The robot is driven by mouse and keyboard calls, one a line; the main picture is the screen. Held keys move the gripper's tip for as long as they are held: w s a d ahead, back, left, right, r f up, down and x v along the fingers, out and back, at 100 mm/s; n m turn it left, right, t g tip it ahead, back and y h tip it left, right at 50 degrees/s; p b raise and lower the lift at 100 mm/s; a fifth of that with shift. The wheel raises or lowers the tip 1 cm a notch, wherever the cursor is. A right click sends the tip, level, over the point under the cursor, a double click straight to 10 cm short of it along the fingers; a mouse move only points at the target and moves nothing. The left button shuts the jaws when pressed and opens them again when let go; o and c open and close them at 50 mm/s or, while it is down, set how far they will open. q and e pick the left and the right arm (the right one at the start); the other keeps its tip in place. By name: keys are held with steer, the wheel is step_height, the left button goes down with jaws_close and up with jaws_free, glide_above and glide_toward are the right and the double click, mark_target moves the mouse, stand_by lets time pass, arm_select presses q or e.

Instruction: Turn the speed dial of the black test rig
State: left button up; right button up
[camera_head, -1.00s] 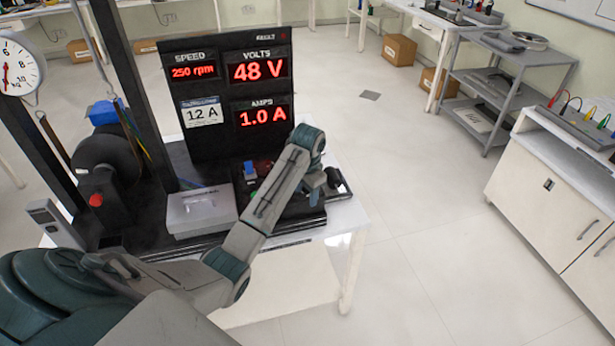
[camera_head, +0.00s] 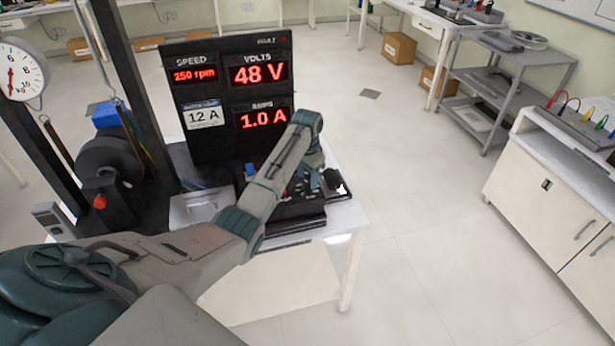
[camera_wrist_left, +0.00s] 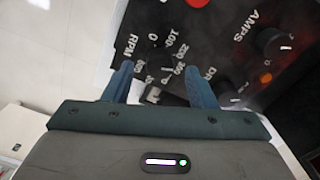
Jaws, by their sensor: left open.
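The black test rig has an upright display panel (camera_head: 225,146) showing SPEED 250 rpm, 48 V and 1.0 A, with a low control box (camera_head: 300,219) in front of it. My left gripper (camera_head: 323,184) is over the right end of this box. In the left wrist view my left gripper (camera_wrist_left: 160,68) is open, its two fingers apart over the scale marked RPM (camera_wrist_left: 133,45). The speed dial at this scale is between or just below the fingers, partly hidden by the gripper body; I cannot tell if they touch it. My right gripper is not in view.
A grey box (camera_head: 198,207) and a red button (camera_head: 99,202) are on the rig's left side. A hanging scale (camera_head: 20,72) is at far left. An AMPS knob (camera_wrist_left: 273,45) and a red lamp (camera_wrist_left: 266,78) lie right of my fingers. Floor right of the table is clear.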

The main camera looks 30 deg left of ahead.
arm_select(q)
steer(key=shift+f, duration=0.95)
steer(key=shift+c, duration=0.4)
